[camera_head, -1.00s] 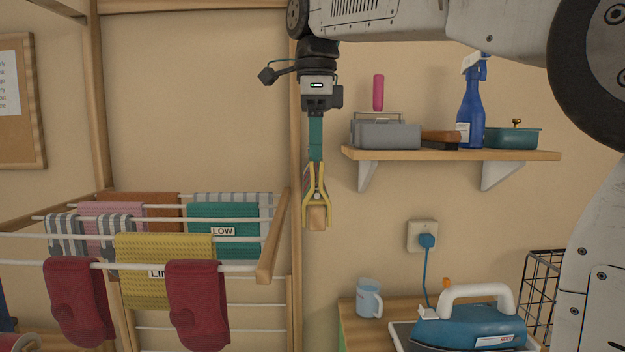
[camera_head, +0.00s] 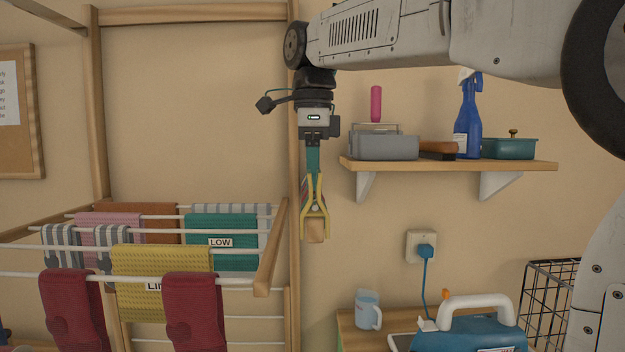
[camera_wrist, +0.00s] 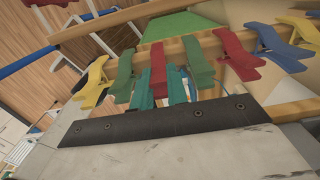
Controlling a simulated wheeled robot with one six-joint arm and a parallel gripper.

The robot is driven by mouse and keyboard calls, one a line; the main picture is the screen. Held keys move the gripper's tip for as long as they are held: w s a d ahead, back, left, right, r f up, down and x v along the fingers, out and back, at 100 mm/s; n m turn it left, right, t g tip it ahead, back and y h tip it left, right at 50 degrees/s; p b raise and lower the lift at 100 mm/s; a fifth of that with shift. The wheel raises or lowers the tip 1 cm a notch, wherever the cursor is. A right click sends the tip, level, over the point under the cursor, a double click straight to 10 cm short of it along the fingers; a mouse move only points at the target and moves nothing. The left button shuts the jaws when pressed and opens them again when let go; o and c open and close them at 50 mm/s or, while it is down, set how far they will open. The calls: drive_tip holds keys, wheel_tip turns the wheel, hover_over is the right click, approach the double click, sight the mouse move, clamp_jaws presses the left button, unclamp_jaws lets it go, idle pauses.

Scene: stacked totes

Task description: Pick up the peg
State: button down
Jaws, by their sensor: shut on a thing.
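My gripper (camera_head: 313,170) points straight down with teal fingers. In the wrist view its fingertips (camera_wrist: 160,95) are shut around the lower part of a red peg (camera_wrist: 158,66). Several pegs, coloured yellow, green, red and blue, sit in a row along a wooden rail (camera_wrist: 178,48). In the head view I see the rail (camera_head: 315,234) end-on, with a yellow peg (camera_head: 316,208) clipped over its near end. That yellow peg hides the others and the red one, so the grip shows only in the wrist view. The red peg appears still on the rail.
A drying rack (camera_head: 270,255) with cloths and socks stands left of the pegs. A wall shelf (camera_head: 450,165) with a toolbox, spray bottle and teal dish is on the right. Below are a mug (camera_head: 368,312), a blue iron (camera_head: 470,335) and a wire basket (camera_head: 548,300).

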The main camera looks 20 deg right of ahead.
drive_tip(key=r, duration=0.1)
drive_tip(key=d+r, duration=0.1)
drive_tip(key=r, duration=0.1)
drive_tip(key=shift+s+r, duration=0.15)
drive_tip(key=s+d, duration=0.3)
drive_tip(key=d, duration=0.5)
drive_tip(key=s+d, duration=0.3)
drive_tip(key=d, duration=0.4)
drive_tip(key=shift+s+d, duration=0.3)
drive_tip(key=shift+d, duration=0.05)
drive_tip(key=shift+a, duration=0.1)
